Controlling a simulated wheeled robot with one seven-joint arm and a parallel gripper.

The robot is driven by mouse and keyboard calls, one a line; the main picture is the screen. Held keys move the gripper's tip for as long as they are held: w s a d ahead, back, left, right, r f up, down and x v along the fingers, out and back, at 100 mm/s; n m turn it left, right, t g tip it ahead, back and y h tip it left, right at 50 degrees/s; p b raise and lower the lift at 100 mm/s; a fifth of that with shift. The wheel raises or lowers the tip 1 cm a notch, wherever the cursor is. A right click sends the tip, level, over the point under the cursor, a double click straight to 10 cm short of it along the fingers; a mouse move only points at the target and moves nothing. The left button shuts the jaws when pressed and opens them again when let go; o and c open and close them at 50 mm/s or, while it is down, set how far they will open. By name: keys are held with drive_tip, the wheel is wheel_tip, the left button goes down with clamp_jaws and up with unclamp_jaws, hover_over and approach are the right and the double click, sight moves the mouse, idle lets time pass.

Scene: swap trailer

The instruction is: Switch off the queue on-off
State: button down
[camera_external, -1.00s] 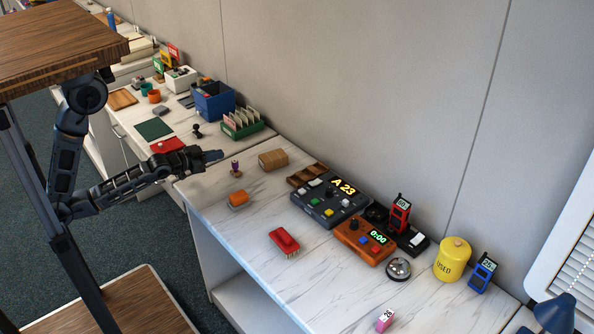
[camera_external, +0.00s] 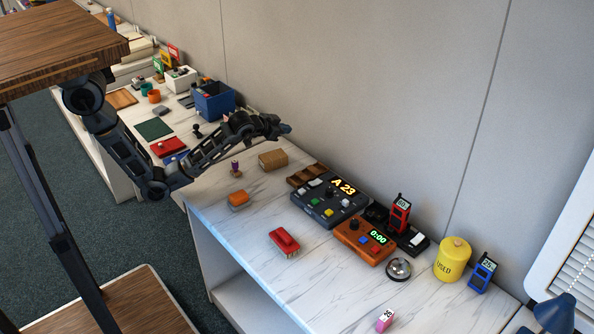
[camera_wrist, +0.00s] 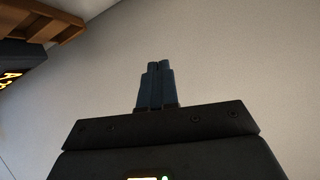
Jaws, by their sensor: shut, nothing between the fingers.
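The queue console (camera_external: 328,201) is a dark box on the white marbled counter, with several buttons, a knob and a lit yellow display reading "A 23". Which of its controls is the on-off is too small to tell. My gripper (camera_external: 287,129) is above the counter, up and left of the console and apart from it. Its fingers (camera_wrist: 154,84) are together and empty in the wrist view, against the plain wall. A bit of the lit display (camera_wrist: 10,80) shows at the left edge there.
An orange timer box (camera_external: 364,240) showing "0:00" stands beside the console, with a red handheld device (camera_external: 399,214) behind it. A wooden tray (camera_external: 306,175), brown block (camera_external: 273,159) and red stapler-like thing (camera_external: 284,241) are nearby. The counter's front left is mostly clear.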

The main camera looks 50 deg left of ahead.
drive_tip(key=w+d+r+n+g+p, duration=0.1)
drive_tip(key=w+d+g+p, duration=0.1)
drive_tip(key=d, duration=0.2)
wheel_tip(320, 180, up, 7)
drive_tip(key=n+g+p, duration=0.1)
drive_tip(key=g+p, duration=0.3)
drive_tip(key=g, duration=0.5)
hover_over(314, 183)
drive_tip(key=shift+s+h, duration=0.3)
drive_tip(key=shift+s, duration=0.05)
drive_tip(key=f, duration=0.3)
drive_tip(key=w+f, duration=0.1)
drive_tip(key=f, duration=0.6)
drive_tip(key=shift+w+f, duration=0.15)
drive_tip(key=shift+w, duration=0.05)
drive_tip(key=shift+s+f, duration=0.25)
drive_tip(key=shift+f, duration=0.3)
drive_tip(key=shift+s+f, duration=0.2)
drive_tip(key=shift+f, duration=0.3)
drive_tip(key=shift+s+f, duration=0.2)
drive_tip(key=shift+f, duration=0.5)
